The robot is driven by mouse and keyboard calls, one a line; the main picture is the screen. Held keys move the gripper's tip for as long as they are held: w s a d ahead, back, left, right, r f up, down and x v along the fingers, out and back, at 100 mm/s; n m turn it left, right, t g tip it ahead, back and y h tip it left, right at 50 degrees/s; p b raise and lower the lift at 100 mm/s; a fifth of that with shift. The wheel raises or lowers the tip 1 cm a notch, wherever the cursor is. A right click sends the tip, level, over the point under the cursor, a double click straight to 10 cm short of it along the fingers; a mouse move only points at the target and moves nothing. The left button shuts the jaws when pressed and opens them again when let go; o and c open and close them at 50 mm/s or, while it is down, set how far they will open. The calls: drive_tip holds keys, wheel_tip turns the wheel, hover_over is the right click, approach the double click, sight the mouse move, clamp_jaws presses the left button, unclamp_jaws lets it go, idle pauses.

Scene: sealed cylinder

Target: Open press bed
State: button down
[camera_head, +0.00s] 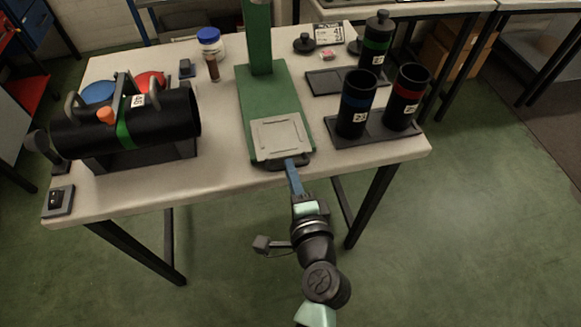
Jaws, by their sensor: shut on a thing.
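The press (258,90) is green, with an upright column at the back and a flat base on the table. Its bed (280,137) is a pale square plate at the front end of the base. A dark handle (272,164) sticks out at the bed's front edge, by the table's front edge. My gripper (290,163) reaches up from below and is shut on this handle. The exact finger contact is small and hard to make out.
A black cylinder (165,120) with a green band lies in a cradle at left. Black cups (356,103) stand in a rack at right, near the bed. A blue-lidded jar (210,42) stands at the back. A small switch box (58,201) sits at the front left corner. Floor before the table is clear.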

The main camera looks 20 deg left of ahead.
drive_tip(key=c, duration=1.2)
unclamp_jaws()
drive_tip(key=shift+o, duration=0.2)
drive_tip(key=v, duration=1.3)
drive_tip(key=shift+b, duration=0.3)
